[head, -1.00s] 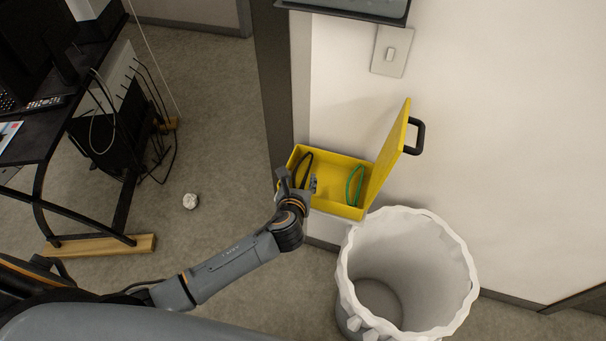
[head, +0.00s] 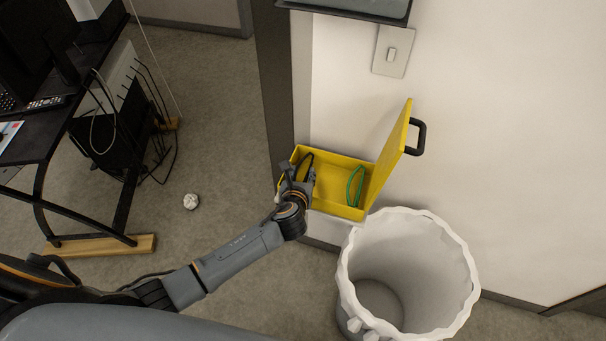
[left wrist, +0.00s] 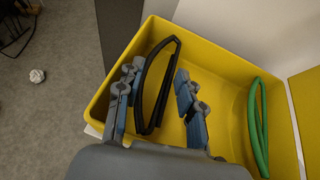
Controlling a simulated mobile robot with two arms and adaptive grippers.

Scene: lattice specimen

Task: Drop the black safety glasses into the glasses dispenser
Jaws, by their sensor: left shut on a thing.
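The glasses dispenser is an open yellow box (head: 337,179) on the wall, its lid swung up to the right. It also fills much of the left wrist view (left wrist: 224,108). The black safety glasses (left wrist: 141,92) lie between the two fingers of my left gripper (left wrist: 158,78), over the left part of the box. In the head view, my left gripper (head: 303,175) is at the box's left end and partly hides the black glasses (head: 309,158). My left gripper is shut on them. Whether they touch the box floor is unclear. My right gripper is out of view.
A green pair of glasses (head: 355,187) lies in the right part of the box. A lined white bin (head: 445,262) stands below right. A black desk (head: 38,150) is at left, with a crumpled white ball (head: 190,201) on the floor.

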